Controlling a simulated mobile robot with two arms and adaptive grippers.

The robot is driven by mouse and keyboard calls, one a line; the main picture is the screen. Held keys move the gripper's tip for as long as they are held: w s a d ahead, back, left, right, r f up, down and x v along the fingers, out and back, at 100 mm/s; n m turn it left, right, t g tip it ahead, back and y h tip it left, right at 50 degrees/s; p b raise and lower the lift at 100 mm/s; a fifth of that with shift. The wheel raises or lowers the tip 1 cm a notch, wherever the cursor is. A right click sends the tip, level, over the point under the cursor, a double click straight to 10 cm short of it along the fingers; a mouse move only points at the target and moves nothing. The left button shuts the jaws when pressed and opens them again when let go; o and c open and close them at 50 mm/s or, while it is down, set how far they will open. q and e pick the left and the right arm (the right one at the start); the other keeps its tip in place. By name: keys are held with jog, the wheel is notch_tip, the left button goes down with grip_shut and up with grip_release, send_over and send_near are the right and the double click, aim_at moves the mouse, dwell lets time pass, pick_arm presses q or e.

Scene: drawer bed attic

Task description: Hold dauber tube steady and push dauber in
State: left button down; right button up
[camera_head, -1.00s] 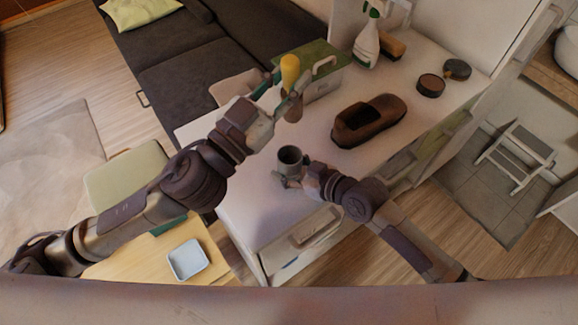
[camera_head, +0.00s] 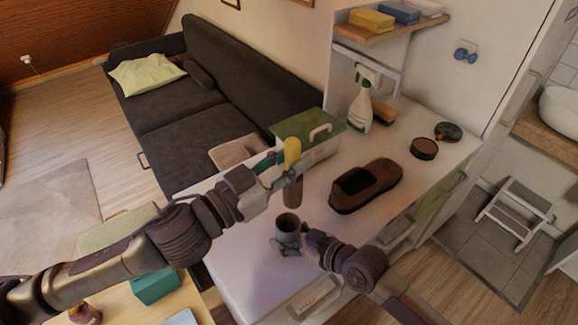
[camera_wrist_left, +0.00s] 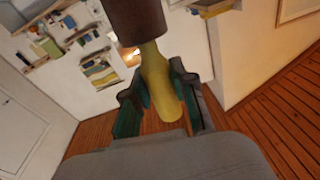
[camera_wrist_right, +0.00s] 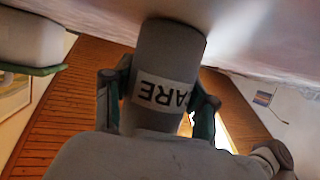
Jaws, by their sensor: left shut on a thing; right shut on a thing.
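The dauber has a yellow handle (camera_head: 292,152) and a brown head (camera_head: 293,190) pointing down. My left gripper (camera_head: 283,166) is shut on the yellow handle, which also shows between its fingers in the left wrist view (camera_wrist_left: 162,88). The grey dauber tube (camera_head: 288,226) stands upright on the white counter, its dark mouth open upward. My right gripper (camera_head: 289,246) is shut around the tube; the right wrist view shows the tube's white label (camera_wrist_right: 165,92) between the fingers. The brown head hangs just above the tube's mouth, apart from it as far as I can tell.
A brown shoe (camera_head: 365,186) lies right of the tube on the white counter (camera_head: 250,265). A green-lidded box (camera_head: 318,150), a spray bottle (camera_head: 359,100), a brush (camera_head: 383,112) and an open round tin (camera_head: 424,149) with its lid (camera_head: 448,131) stand farther back.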

aim_at(284, 191)
pick_arm(q)
jog(key=shift+w+a+f+g, duration=0.3)
jog(key=shift+f+g, duration=0.2)
jog(key=shift+g, duration=0.2)
jog(key=shift+s, duration=0.1)
jog(key=shift+f, duration=2.2)
jog(key=shift+f, duration=1)
jog(key=shift+f, duration=0.2)
